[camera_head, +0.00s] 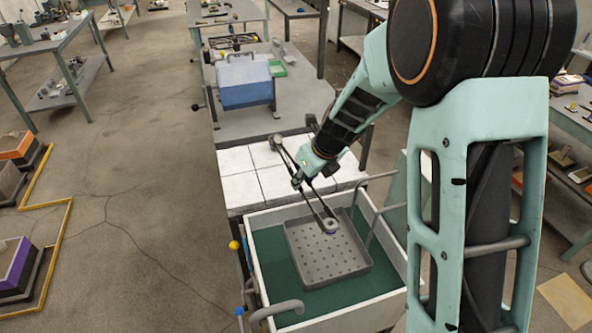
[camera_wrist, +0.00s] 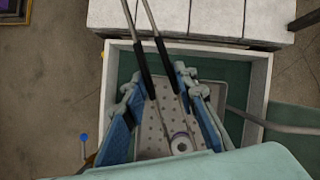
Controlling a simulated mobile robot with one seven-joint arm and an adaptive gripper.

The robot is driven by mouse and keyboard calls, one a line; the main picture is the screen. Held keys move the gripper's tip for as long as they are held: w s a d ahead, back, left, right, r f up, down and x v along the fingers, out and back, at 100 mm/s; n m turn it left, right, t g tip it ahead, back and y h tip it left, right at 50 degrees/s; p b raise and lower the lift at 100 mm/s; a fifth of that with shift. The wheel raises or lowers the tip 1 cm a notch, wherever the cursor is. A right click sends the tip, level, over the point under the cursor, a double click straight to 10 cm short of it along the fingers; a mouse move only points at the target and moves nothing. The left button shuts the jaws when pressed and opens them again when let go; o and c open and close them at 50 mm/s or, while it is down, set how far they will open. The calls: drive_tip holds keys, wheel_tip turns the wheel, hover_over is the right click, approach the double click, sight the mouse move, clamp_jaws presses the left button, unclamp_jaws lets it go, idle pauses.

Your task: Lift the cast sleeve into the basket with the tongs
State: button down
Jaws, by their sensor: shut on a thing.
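My gripper (camera_head: 305,175) is closed around the arms of the long metal tongs (camera_head: 290,158). In the wrist view its blue-sided fingers stand either side of the tongs' black grips (camera_wrist: 143,65). The tongs slope down from above the white tiles to the basket. The cast sleeve (camera_head: 331,224), a small grey ring, is at the tongs' lower tips, over the far part of the basket; it also shows in the wrist view (camera_wrist: 181,143). I cannot tell whether it touches the basket floor. The basket (camera_head: 335,265) is a grey perforated tray with low walls.
The basket sits inside a pale-walled tank (camera_head: 262,283) with a dark green interior. Grey bent handles (camera_head: 278,309) rise around it. White tiles (camera_head: 237,187) lie just behind the tank. A blue box (camera_head: 245,82) stands on the bench farther back.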

drive_tip(key=shift+w+a, duration=0.15)
drive_tip(key=shift+w, duration=0.05)
idle(0.4)
wheel_tip(320, 180, down, 9)
drive_tip(key=b, duration=0.9)
drive_tip(key=c, duration=1.6)
unclamp_jaws()
wheel_tip(320, 180, up, 10)
drive_tip(key=p, duration=1)
